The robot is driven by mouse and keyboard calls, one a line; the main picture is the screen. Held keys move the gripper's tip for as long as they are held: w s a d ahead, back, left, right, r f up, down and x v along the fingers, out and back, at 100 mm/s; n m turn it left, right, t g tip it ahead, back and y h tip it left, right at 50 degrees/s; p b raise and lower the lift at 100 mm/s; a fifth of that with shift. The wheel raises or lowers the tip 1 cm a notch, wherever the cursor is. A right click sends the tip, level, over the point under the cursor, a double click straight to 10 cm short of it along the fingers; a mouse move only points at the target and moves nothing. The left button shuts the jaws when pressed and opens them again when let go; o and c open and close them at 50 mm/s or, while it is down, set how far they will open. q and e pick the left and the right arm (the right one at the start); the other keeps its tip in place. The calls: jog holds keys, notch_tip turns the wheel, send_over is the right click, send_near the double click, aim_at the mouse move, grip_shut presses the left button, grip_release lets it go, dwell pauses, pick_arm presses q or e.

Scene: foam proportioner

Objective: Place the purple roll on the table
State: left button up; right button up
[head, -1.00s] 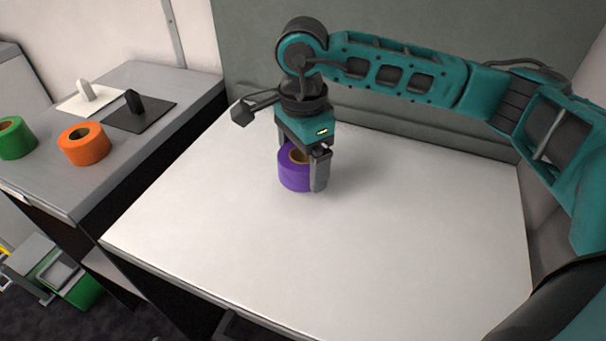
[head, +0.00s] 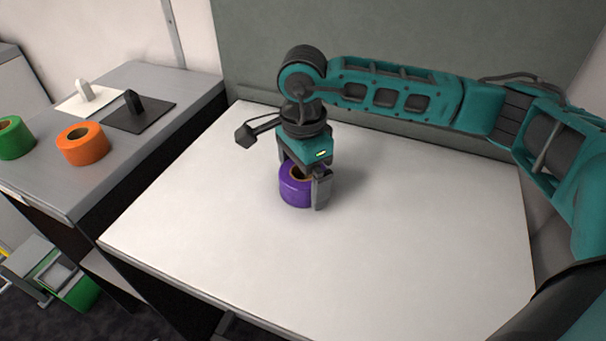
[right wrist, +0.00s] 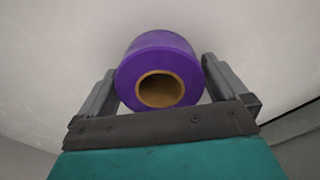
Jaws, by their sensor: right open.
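The purple roll (head: 295,191) stands on the white table (head: 210,225) with its brown core facing up. It also shows in the right wrist view (right wrist: 158,72), between the two fingers. My right gripper (head: 303,188) is over the roll, with one finger seen at its right side; the other is mostly hidden in the head view. In the right wrist view the right gripper (right wrist: 160,88) is open, with a finger on each side of the roll and a small gap showing at the right. My left gripper is not in view.
A grey counter (head: 140,80) at the left bears an orange roll (head: 82,144), a green roll (head: 14,138), and a white (head: 88,99) and a black (head: 138,112) plate with handles. A grey panel (head: 400,60) stands behind the table. The table's front and right are clear.

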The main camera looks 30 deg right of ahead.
jog(key=shift+r, duration=0.3)
pick_arm(q)
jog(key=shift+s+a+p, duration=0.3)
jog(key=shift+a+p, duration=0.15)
jog(key=shift+p, duration=0.2)
pick_arm(e)
notch_tip(320, 180, up, 12)
jog(key=shift+f, duration=0.15)
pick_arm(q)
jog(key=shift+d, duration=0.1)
